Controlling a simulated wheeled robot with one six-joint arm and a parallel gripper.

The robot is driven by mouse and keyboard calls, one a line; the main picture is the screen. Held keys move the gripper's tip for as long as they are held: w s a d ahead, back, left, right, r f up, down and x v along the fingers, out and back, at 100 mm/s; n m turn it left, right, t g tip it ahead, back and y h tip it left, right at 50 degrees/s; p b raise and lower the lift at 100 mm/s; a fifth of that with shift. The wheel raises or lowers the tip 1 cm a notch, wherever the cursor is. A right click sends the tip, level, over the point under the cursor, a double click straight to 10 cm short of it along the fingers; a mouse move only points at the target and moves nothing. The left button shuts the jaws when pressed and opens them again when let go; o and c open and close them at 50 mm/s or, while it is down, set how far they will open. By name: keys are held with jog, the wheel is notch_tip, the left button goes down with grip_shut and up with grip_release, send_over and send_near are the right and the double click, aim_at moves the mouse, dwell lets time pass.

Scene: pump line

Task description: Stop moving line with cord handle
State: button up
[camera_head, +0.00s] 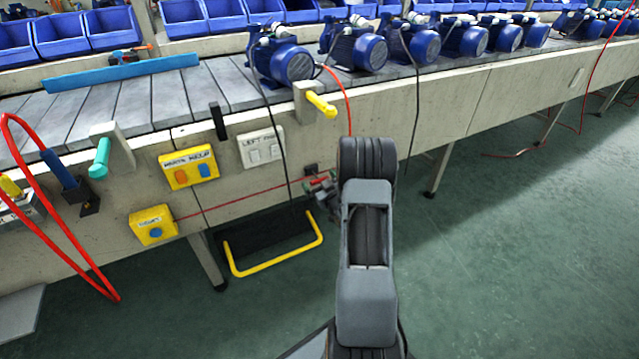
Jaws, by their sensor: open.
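A yellow handle (320,104) sticks out from a bracket, and a teal handle (101,158) from another further left. I cannot tell which handle belongs to a cord. The line (170,100) carries blue pumps (285,63); one frame does not show whether it moves.
A yellow control box (188,168) and a white switch plate (261,147) are on the front panel. A thick red loop (62,225) hangs at the left. A yellow bar (275,264) edges a black item near the floor. The green floor (530,240) at right is clear.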

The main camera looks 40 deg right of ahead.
jog(key=shift+w, duration=0.15)
jog(key=c, duration=1.1)
jog(key=s, duration=0.3)
jog(key=shift+s+a, duration=0.1)
jog(key=shift+a, duration=0.1)
jog(key=o, duration=1.1)
jog(key=s+a+p, duration=0.2)
jog(key=s, duration=1.1)
jog(key=shift+s, duration=0.35)
